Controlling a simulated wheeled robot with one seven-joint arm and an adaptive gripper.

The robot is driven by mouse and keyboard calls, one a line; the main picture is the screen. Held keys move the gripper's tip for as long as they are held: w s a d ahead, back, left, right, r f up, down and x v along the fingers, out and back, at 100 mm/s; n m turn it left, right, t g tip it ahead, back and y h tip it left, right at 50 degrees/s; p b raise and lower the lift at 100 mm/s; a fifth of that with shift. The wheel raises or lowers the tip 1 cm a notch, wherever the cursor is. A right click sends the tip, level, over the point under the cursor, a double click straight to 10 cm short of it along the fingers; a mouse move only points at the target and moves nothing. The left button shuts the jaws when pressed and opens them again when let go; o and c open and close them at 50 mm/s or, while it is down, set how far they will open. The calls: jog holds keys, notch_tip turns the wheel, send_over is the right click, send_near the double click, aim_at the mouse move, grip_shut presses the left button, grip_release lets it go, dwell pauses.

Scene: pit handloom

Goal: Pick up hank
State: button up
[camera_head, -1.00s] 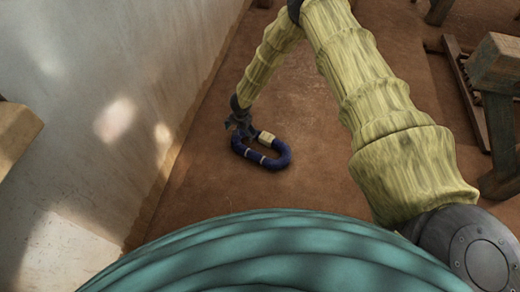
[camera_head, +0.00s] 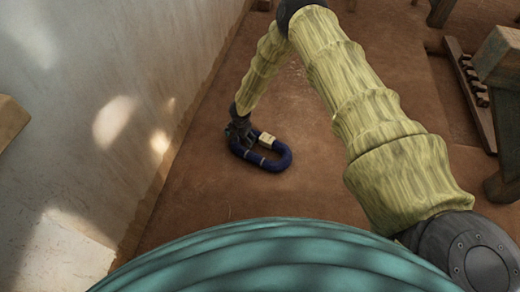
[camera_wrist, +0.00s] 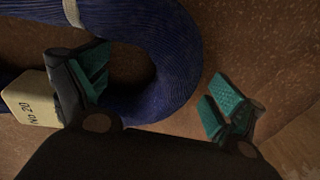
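The hank (camera_head: 282,160) is a dark blue yarn loop with pale bands and a cream tag, lying on the brown floor near the wall. In the wrist view the hank (camera_wrist: 178,62) fills the upper left, and its tag (camera_wrist: 30,100) reads "No 20". My gripper (camera_head: 240,140) is at the hank's left end in the head view. In the wrist view my gripper (camera_wrist: 158,92) is open, its green-padded fingers wide apart. The left finger is over the loop's opening beside the tag, the right finger outside the loop, with the yarn's curved end between them. Contact cannot be told.
A pale plastered wall (camera_head: 90,90) rises close on the left, with a wooden piece (camera_head: 8,120) jutting in. Wooden loom parts (camera_head: 500,110) stand at the right. The earthen floor (camera_head: 310,125) around the hank is clear. A teal ribbed surface fills the bottom.

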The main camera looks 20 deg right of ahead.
jog(key=c, duration=1.1)
jog(key=shift+r, duration=0.1)
jog(key=shift+r+p, duration=0.55)
jog(key=shift+r, duration=0.1)
notch_tip(320, 180, up, 3)
jog(key=shift+f+p, duration=0.15)
jog(key=shift+p, duration=0.8)
jog(key=s, duration=0.1)
jog(key=s+p, duration=0.1)
jog(key=s, duration=0.1)
jog(key=shift+a, duration=0.4)
jog(key=shift+s+a+r+p, duration=0.15)
jog(key=shift+s+a+p, duration=0.45)
jog(key=shift+s, duration=1.5)
jog(key=shift+s+a+r+p, duration=0.1)
jog(key=shift+s+a+p, duration=0.45)
jog(key=shift+s, duration=1.5)
jog(key=shift+s+a+r+p, duration=0.15)
jog(key=shift+s+a+p, duration=0.45)
jog(key=shift+s, duration=1.5)
